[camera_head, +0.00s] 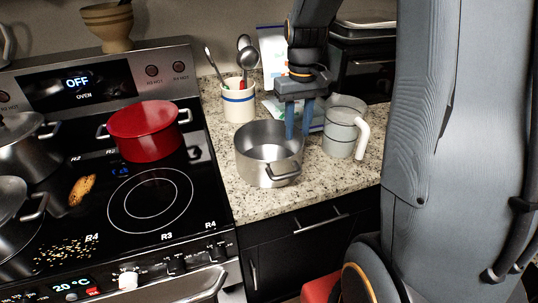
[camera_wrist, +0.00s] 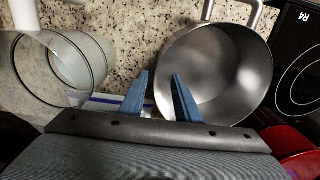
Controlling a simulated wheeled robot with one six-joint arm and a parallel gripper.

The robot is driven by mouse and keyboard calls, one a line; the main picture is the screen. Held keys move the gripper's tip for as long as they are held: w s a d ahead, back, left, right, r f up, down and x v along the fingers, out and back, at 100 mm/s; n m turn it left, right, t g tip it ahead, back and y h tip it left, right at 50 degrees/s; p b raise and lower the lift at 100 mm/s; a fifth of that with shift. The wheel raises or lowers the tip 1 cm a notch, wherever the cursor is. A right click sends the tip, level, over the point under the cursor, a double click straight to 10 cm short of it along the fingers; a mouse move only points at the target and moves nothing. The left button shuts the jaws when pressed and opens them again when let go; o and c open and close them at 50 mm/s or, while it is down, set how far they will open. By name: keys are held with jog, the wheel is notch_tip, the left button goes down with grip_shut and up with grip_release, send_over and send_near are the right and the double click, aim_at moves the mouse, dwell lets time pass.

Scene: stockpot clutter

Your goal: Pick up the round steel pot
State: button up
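The round steel pot (camera_head: 258,170) stands upright and empty on the granite counter, right of the stove. A loop handle sticks out at its front right. In the wrist view the pot (camera_wrist: 230,65) fills the right half. My gripper (camera_head: 298,136) points down at the pot's back-right rim, its blue fingers apart and holding nothing. In the wrist view my gripper (camera_wrist: 160,77) has the pot's near-left rim lying between its two fingertips, one over the inside and one outside. Whether the tips are below the rim or touch it, I cannot tell.
A grey measuring jug (camera_head: 342,132) stands close right of the pot. A utensil crock (camera_head: 238,105) stands behind left, and a white-and-blue packet (camera_head: 271,50) behind. The stove at left holds a red pot (camera_head: 146,135) and steel pots. Counter in front is clear.

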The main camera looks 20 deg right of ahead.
aim_at(299, 144)
jog(key=f, duration=0.1)
jog(key=f+p, duration=0.1)
jog(key=f, duration=0.1)
jog(key=f+p, duration=0.1)
jog(key=shift+s+d+f, duration=0.25)
jog(key=shift+s+f, duration=0.05)
jog(key=shift+f, duration=0.6)
grip_shut()
